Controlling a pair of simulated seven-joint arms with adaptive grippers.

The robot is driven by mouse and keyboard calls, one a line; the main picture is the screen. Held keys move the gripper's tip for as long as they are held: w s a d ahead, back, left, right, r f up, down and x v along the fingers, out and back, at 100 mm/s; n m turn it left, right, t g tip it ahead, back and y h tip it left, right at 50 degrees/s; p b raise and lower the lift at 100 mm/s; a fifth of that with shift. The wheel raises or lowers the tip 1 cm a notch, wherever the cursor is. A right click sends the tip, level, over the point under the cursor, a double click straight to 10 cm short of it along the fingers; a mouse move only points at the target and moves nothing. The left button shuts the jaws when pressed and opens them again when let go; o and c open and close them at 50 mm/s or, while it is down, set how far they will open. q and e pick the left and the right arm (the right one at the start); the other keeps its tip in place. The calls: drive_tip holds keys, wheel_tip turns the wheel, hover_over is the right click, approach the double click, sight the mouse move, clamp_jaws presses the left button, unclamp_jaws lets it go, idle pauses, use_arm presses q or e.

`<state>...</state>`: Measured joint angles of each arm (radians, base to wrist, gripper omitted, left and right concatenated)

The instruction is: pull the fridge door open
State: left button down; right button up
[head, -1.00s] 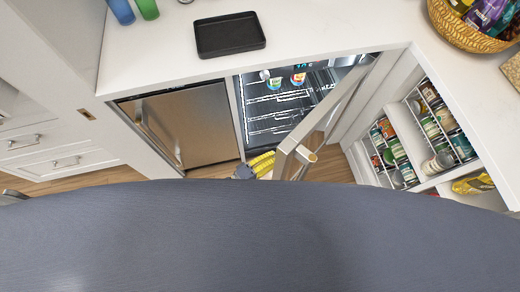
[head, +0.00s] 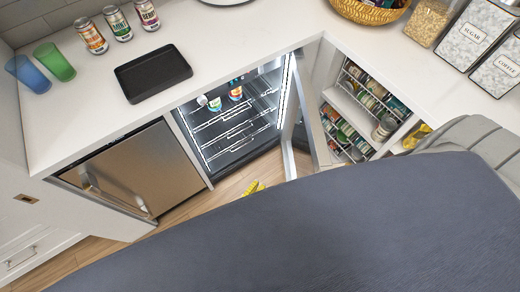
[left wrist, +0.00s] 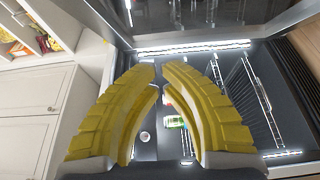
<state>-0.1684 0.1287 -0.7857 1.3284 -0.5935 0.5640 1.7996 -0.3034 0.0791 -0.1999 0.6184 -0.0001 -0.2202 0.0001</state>
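The fridge door (head: 291,133) stands swung out from the fridge (head: 235,125) below the counter. The lit interior shows wire shelves and a few bottles. The lower end of the door is hidden behind the dark blue-grey surface in front. My left gripper shows only as a bit of yellow finger (head: 253,188), low in front of the fridge opening and left of the door. In the left wrist view the two yellow fingers (left wrist: 158,68) are apart with nothing between them, facing the fridge shelves. My right gripper is not in view.
A steel-fronted appliance (head: 140,170) is left of the fridge. An open shelf of cans (head: 350,120) is right of the door. The counter above bears a black tray (head: 153,73), cans, cups and a basket (head: 370,10). Some wooden floor shows before the fridge.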

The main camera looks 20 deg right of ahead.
use_arm(q)
drive_tip(key=v, duration=1.1)
drive_tip(key=shift+s, duration=0.25)
